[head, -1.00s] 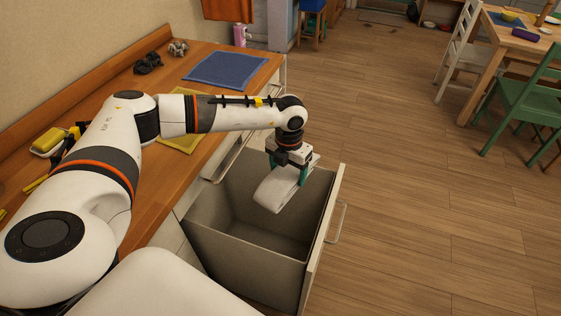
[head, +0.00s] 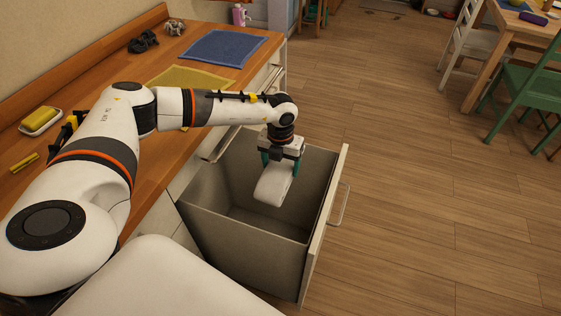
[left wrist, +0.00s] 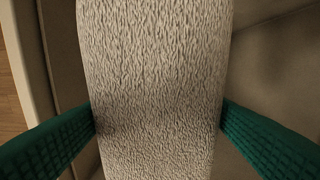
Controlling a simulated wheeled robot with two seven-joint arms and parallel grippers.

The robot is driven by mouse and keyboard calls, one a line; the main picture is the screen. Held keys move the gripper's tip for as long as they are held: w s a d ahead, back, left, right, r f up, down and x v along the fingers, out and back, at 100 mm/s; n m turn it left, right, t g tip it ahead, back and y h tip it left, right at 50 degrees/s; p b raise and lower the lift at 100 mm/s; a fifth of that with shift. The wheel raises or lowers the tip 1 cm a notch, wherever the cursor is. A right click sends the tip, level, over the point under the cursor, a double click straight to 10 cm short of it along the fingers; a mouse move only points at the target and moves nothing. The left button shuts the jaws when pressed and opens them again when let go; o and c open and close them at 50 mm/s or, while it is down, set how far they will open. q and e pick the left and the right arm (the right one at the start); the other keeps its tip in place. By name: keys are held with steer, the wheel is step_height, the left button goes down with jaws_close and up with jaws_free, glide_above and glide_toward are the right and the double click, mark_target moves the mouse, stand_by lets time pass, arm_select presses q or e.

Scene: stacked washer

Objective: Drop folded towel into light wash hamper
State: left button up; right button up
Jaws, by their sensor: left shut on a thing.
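The folded towel (head: 273,185) is white and thick. My left gripper (head: 280,165) is shut on it and holds it hanging inside the mouth of the hamper. In the left wrist view the towel (left wrist: 152,85) fills the middle, with a green finger pressed on each side. The hamper (head: 250,245) is a grey-beige bin in a pulled-out drawer below the counter. Its floor shows below the towel, and the towel appears apart from it. No label is readable on the hamper. My right gripper is not in view.
The wooden counter (head: 150,165) runs along the left with a blue cloth (head: 222,48), a yellow cloth (head: 190,80) and a yellow sponge on a dish (head: 40,120). The drawer front (head: 325,225) with its handle stands out at the right.

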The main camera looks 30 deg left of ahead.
arm_select(q)
steer(key=shift+r, duration=0.1)
steer(key=o, duration=1.1)
steer(key=shift+c, duration=0.2)
steer(key=shift+r, duration=0.1)
step_height(320, 180, up, 12)
